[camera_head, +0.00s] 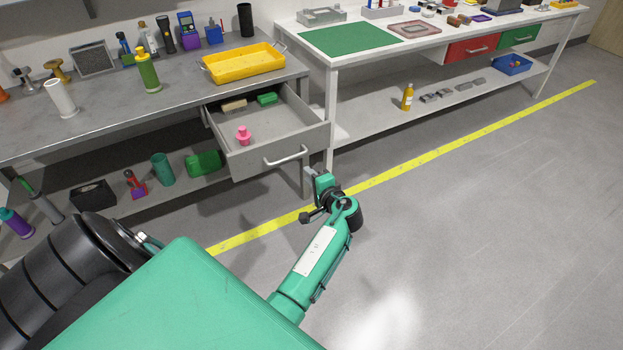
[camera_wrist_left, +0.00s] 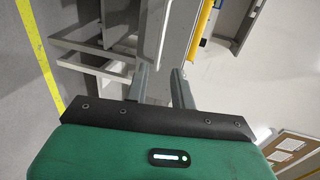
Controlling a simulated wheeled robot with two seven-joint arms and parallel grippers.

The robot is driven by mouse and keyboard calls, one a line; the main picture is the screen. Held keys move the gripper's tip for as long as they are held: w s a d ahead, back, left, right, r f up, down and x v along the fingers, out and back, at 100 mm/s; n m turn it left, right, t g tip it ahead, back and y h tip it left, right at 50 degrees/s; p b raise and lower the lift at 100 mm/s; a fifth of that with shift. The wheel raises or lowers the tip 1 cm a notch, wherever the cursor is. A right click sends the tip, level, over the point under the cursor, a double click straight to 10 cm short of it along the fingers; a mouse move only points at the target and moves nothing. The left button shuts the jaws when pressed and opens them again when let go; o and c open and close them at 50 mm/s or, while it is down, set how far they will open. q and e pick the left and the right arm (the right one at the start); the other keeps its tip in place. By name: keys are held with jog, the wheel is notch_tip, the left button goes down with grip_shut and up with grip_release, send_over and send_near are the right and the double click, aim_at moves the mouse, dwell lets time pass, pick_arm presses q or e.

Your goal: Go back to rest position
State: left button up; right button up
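My left gripper (camera_head: 311,173) is in front of the right end of the grey workbench, just right of the open drawer (camera_head: 238,165) and its handle (camera_head: 287,156). In the left wrist view its two fingers (camera_wrist_left: 161,84) stand apart with nothing seen between them, so it is open and empty. Whether it touches the bench or drawer cannot be told. My right gripper is not in view.
The drawer juts out and holds a pink piece (camera_head: 243,135) and a green block (camera_head: 267,98). A yellow tray (camera_head: 243,63) sits on the crowded bench. A white table (camera_head: 335,60) stands right. Floor beyond the yellow line (camera_head: 470,134) is clear.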

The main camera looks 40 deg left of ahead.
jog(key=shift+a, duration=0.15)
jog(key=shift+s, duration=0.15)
